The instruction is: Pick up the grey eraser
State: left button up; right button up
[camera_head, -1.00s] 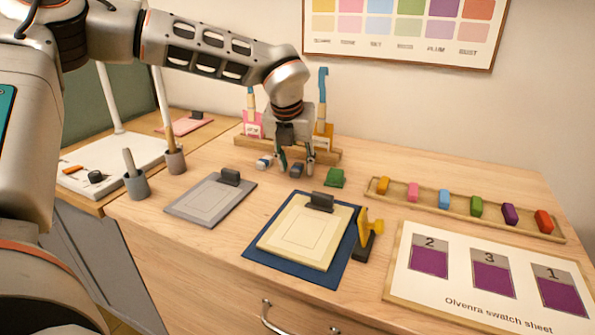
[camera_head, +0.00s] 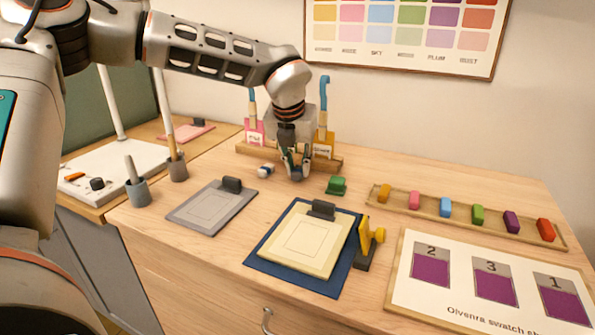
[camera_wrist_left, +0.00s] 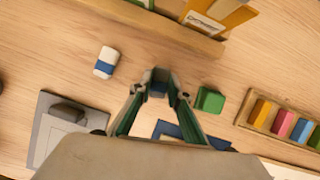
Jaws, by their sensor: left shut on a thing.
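I cannot tell whether the eraser touches the table. A white eraser with a blue band (camera_head: 265,170) lies to the left, also visible in the left wrist view (camera_wrist_left: 105,62). A green block (camera_head: 337,186) lies to the right. My right gripper is not in view.
A wooden rack (camera_head: 255,152) with upright tools and cards stands behind the gripper. A grey clipboard (camera_head: 205,212) and a cream clipboard (camera_head: 285,248) on a blue mat lie in front. A tray of coloured blocks (camera_head: 470,217) is at right, above a swatch sheet (camera_head: 455,297).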

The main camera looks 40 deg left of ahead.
aim_at(298, 170)
pick_arm(q)
notch_tip(298, 170, up, 19)
jog(key=p, duration=0.1)
jog(key=shift+f, duration=0.15)
